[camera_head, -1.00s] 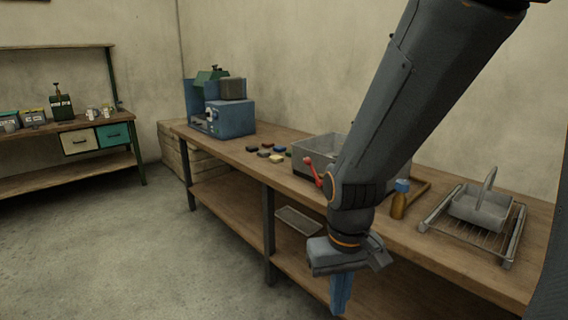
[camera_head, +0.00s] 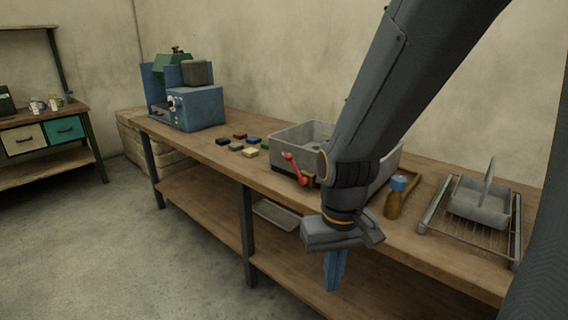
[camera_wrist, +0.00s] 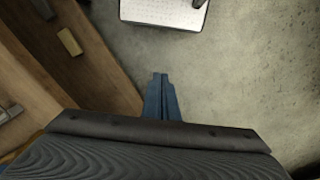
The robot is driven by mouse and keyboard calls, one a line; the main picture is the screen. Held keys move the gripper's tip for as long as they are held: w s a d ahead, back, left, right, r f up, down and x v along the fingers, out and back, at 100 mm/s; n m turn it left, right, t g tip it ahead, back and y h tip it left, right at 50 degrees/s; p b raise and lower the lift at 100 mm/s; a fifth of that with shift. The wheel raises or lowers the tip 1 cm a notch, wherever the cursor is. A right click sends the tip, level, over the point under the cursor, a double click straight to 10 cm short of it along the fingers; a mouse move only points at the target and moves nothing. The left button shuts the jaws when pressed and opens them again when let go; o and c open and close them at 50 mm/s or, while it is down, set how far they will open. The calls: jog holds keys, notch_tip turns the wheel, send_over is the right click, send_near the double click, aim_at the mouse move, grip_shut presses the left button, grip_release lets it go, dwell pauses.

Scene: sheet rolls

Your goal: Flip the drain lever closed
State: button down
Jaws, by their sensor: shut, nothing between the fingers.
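The red drain lever (camera_head: 296,170) is on the front of the grey basin (camera_head: 289,140), which stands on the wooden bench. The lever slants, with its upper end to the left and its lower end to the right. My gripper (camera_head: 333,284) points down in front of the bench edge, to the right of and below the lever, clear of it. Its blue fingers are together and empty. They also show in the wrist view (camera_wrist: 160,84), where the lever is not seen. My arm hides the right part of the basin.
A brown bottle with a blue cap (camera_head: 395,198) and a rack with a grey basket (camera_head: 478,201) stand right of the basin. Several small coloured blocks (camera_head: 249,153) and a blue machine (camera_head: 198,108) are to the left. The floor in front is open.

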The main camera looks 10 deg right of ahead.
aim_at(298, 170)
jog(key=w+a+r+n+t+h+p, duration=0.1)
jog(key=w+n+t, duration=0.3)
jog(key=w, duration=0.9)
jog(key=w+a+r+n+t+h+p, duration=0.1)
jog(key=w+a+n+t+h, duration=0.3)
jog(key=w, duration=0.9)
jog(key=w+a+r+n+t+h+p, duration=0.1)
jog(key=w+a+n+t+h+p, duration=0.1)
jog(key=w+n+t, duration=0.3)
jog(key=shift+w+a+r+n+t+p, duration=0.15)
jog(key=shift+w+r+n+t+p, duration=0.45)
jog(key=shift+w+n, duration=2.7)
jog(key=shift+w+f+m, duration=0.15)
jog(key=shift+w+m, duration=0.45)
jog(key=shift+w, duration=0.05)
jog(key=shift+w+f+m, duration=0.15)
jog(key=shift+w+m, duration=0.45)
jog(key=p+x, duration=0.2)
jog(key=x, duration=0.7)
jog(key=shift+w+d+f, duration=0.2)
jog(key=shift+d, duration=0.1)
jog(key=shift+d+r+p, duration=0.2)
jog(key=shift+d+p, duration=0.1)
jog(key=shift+p, duration=0.05)
jog(key=shift+s+d+r+p, duration=0.35)
jog(key=shift+s+d, duration=0.15)
jog(key=shift+s, duration=0.1)
jog(key=shift+s+d+r+p, duration=0.3)
jog(key=shift+s+d+p, duration=0.05)
jog(key=shift+s+d, duration=0.2)
